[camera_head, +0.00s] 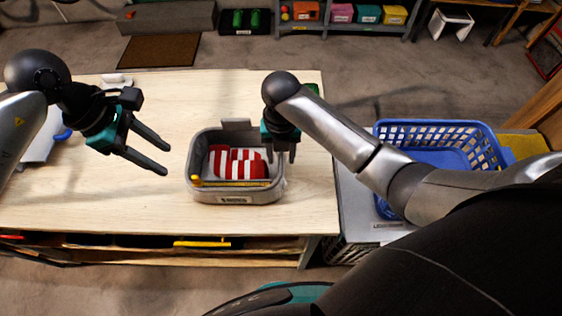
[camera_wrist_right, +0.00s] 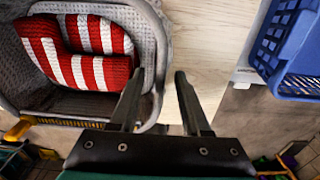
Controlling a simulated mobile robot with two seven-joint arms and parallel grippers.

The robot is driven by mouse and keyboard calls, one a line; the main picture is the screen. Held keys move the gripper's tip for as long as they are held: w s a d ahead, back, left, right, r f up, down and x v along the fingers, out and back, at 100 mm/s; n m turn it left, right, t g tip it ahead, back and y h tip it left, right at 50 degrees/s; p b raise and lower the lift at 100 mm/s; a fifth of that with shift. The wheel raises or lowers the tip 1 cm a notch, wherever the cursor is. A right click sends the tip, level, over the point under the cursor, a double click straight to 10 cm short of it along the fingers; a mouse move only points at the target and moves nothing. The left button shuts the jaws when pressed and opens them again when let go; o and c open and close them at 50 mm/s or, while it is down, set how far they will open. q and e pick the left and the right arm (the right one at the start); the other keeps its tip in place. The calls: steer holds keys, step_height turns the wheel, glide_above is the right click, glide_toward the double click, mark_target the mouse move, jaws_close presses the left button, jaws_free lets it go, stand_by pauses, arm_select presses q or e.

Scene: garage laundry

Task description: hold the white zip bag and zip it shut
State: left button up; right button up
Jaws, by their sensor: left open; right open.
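The zip bag (camera_head: 236,197) looks light grey and stands open on the wooden table. A red-and-white striped cloth item (camera_head: 236,160) lies inside it. A yellow strip runs along its front edge, with a yellow tab (camera_head: 197,182) at the front left corner. My left gripper (camera_head: 166,158) is open and empty, left of the bag and apart from it. My right gripper (camera_head: 281,156) is open at the bag's right side. In the right wrist view its fingers (camera_wrist_right: 158,75) lie either side of the bag's right wall (camera_wrist_right: 157,50); contact cannot be told.
The wooden table (camera_head: 120,205) is mostly clear left of the bag. A blue basket (camera_head: 440,130) stands right of the table; it also shows in the right wrist view (camera_wrist_right: 293,50). A white item (camera_head: 42,140) lies at the table's left. Shelves with coloured bins stand behind.

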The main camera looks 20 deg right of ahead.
steer(key=shift+f, duration=2.25)
jaws_close()
